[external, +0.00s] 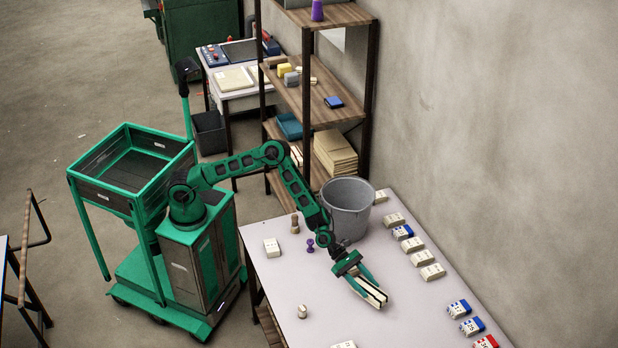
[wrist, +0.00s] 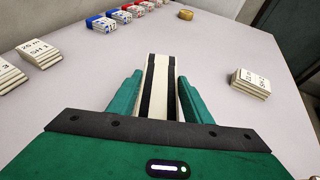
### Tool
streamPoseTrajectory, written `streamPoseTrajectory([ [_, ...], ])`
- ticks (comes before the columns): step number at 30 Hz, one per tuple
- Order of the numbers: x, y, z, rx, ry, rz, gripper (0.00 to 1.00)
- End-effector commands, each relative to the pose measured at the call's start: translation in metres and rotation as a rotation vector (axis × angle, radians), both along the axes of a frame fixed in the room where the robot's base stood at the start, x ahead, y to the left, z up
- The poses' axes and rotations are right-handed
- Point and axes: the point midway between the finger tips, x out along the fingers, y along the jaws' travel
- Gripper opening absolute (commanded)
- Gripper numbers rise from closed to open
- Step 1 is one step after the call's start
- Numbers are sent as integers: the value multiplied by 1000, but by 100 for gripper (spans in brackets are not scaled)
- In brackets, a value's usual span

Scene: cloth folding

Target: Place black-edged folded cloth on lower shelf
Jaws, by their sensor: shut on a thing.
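My gripper (external: 362,284) is over the front middle of the pale table (external: 330,318), shut on a cream folded cloth with black edges (external: 374,296). In the wrist view the cloth (wrist: 160,80) stands on edge between the two green fingers of my gripper (wrist: 160,92), its black bands running lengthwise. I cannot tell if the cloth touches the tabletop. A wooden shelf unit (external: 300,97) stands behind the table, with a tan stack (external: 335,152) on a lower level. A wooden board (external: 270,325) also shows low under the table's left side.
A grey bucket (external: 347,208) stands on the table near my forearm. Cream bundles (external: 421,257) and blue-topped and red-topped ones (external: 472,326) line the wall side. A purple piece (external: 310,244) and a white bundle (external: 271,247) are at the left. The table's front middle is mostly clear.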

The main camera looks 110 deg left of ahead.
Motion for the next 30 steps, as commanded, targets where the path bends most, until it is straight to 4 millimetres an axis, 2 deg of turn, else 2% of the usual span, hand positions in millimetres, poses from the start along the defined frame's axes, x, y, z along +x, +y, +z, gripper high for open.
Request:
streamPoseTrajectory([
  [5, 1, 0, -13, -1, -3, 0, 18],
  [12, 0, 0, -41, -2, -2, 0, 18],
  [22, 0, 0, -44, -1, -3, 0, 18],
  [23, 0, 0, -44, -1, -2, 0, 50],
  [24, 0, 0, -44, -1, -3, 0, 59],
  [25, 0, 0, -44, -1, -2, 0, 64],
  [30, 0, 0, -44, -1, -2, 0, 64],
])
